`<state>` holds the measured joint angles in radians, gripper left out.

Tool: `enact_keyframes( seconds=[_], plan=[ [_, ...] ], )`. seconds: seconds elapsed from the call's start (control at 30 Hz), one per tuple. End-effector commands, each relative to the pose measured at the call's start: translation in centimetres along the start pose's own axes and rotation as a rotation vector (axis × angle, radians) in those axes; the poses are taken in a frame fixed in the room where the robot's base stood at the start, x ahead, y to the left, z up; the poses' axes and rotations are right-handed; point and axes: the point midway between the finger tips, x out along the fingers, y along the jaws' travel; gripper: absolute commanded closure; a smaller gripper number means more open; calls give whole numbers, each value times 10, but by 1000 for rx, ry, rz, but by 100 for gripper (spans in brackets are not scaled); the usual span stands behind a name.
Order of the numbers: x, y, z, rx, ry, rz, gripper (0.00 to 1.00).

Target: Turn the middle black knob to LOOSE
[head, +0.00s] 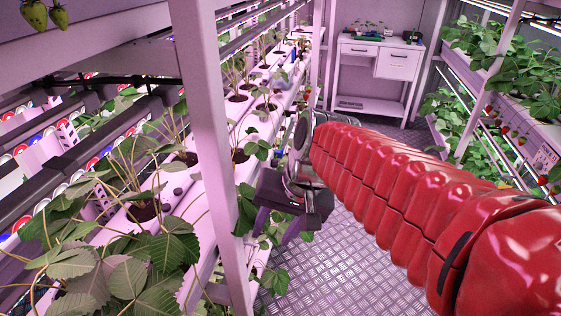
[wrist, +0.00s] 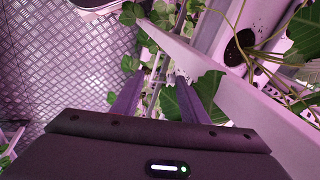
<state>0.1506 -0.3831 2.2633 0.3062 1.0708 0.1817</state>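My gripper (head: 275,232) hangs beside the white upright post in the head view, at the end of my red-sleeved arm. Its two purple fingers point down and stand apart. In the wrist view my gripper (wrist: 159,82) has both fingers up from the dark palm, with a gap between them and nothing held. Leaves and a pale rail lie beyond the fingertips.
A white post (head: 215,140) stands between my gripper and the planted white gutter (head: 170,205). Strawberry leaves (head: 140,275) crowd the front left. A white desk (head: 375,62) stands at the back. The metal floor (head: 345,255) is clear in the aisle.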

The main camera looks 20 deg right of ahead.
Motion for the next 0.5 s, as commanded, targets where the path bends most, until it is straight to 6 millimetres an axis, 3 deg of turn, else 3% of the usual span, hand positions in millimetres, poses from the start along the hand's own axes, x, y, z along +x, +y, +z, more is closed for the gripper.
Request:
enact_keyframes(
  seconds=[0.5],
  plan=[
    [23,-16,-69,423,-234,-162,60]
  ],
)
